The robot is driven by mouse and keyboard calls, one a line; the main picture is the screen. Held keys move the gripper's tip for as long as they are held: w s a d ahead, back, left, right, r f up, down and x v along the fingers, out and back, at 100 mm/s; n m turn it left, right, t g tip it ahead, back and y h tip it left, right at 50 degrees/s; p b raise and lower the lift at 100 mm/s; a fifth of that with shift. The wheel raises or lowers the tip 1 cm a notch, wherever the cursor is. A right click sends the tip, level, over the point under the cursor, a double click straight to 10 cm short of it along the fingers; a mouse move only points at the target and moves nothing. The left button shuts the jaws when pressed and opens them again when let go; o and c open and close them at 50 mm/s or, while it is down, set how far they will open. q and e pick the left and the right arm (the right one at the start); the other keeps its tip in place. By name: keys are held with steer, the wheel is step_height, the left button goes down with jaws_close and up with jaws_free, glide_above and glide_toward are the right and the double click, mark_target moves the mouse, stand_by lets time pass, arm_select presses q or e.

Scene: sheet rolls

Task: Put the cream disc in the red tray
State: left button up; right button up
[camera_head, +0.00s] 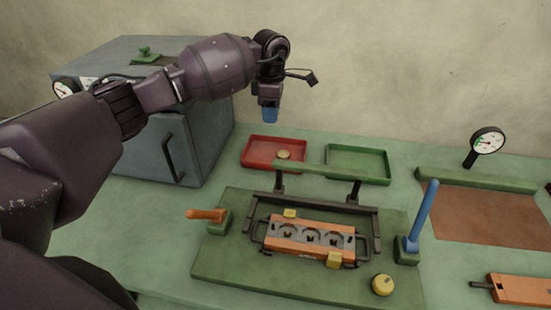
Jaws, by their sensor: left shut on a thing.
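A small round cream or tan disc (284,155) lies in the red tray (257,162), toward its right side. The tray stands at the back of the green table. My left gripper (270,108) hangs above and behind the tray, pointing down and clear of the disc. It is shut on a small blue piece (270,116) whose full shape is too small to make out. My right gripper is out of view.
A green tray (358,178) stands right of the red one. In front, a green board (232,262) bears an orange block with round seats (290,247) under a green-handled frame. A grey cabinet (205,130) stands left, a blue lever (422,215) right, a yellow knob (383,285) in front.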

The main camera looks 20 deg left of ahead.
arm_select(q)
steer(key=w+a+f+n+b, duration=0.1)
steer(key=w+a+n+b, duration=0.1)
steer(key=w+a+n, duration=0.5)
steer(key=n+b, duration=0.2)
steer(key=n, duration=0.3)
glide_above(265, 161)
step_height(265, 161, down, 16)
steer(key=shift+w+a+f, duration=0.1)
steer(key=shift+f, duration=0.1)
step_height(265, 161, down, 4)
steer(key=shift+r+b, duration=0.1)
steer(key=shift+b, duration=0.2)
steer(key=shift+f, duration=0.25)
steer(key=shift+r, duration=0.1)
steer(key=o, duration=0.5)
steer(key=shift+f, duration=0.2)
steer(key=shift+c, duration=0.2)
steer(key=shift+o, duration=0.8)
steer(key=shift+r, duration=0.1)
